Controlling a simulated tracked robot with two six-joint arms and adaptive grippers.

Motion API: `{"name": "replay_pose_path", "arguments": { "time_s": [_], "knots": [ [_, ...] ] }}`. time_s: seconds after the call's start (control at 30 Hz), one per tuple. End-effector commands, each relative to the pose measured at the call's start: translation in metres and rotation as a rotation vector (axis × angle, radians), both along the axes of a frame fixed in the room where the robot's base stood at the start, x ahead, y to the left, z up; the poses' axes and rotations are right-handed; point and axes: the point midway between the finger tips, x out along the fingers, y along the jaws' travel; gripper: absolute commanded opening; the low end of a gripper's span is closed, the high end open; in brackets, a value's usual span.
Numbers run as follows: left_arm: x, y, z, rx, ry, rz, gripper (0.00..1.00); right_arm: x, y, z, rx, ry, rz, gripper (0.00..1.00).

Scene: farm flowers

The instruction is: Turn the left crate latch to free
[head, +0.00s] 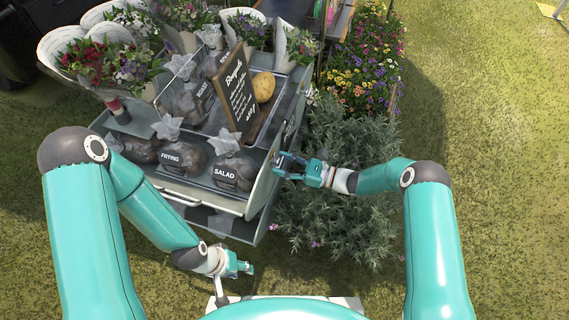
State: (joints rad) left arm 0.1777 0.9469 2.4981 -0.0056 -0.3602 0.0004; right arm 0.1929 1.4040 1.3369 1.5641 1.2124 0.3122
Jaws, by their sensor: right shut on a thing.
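The grey crate stand (165,187) fills the upper left of the head view, with a pale rail along its front edge. I cannot make out the left latch at this size. My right gripper (282,165) is at the stand's right side, shut on a small part at that edge; its fingers hide most of the part. My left gripper (247,267) hangs in front of the stand's lower front corner, over the grass, apart from the stand. Its fingers are too small to tell whether they are open or shut.
Dark bags labelled FRYING (172,158) and SALAD (236,170) sit in the stand. A wooden sign (238,93) and a potato (263,87) are behind them. Wrapped bouquets (95,62) line the back. A leafy bush (345,215) crowds the right side. Grass is clear at far right.

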Motion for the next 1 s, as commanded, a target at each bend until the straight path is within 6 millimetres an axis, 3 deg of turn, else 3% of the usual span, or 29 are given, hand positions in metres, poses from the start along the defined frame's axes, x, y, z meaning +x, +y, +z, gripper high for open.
{"name": "replay_pose_path", "arguments": {
  "time_s": [0.47,1.0],
  "knots": [
    [0.0,0.0,-0.008,0.0,0.0,-0.001,0.4,-0.002,0.014,-0.002,-0.045,-0.14,0.012,0.17],
    [0.0,0.0,-0.03,0.0,0.0,-0.001,0.4,-0.002,0.013,-0.003,-0.191,-0.598,0.015,0.17]
  ]
}}
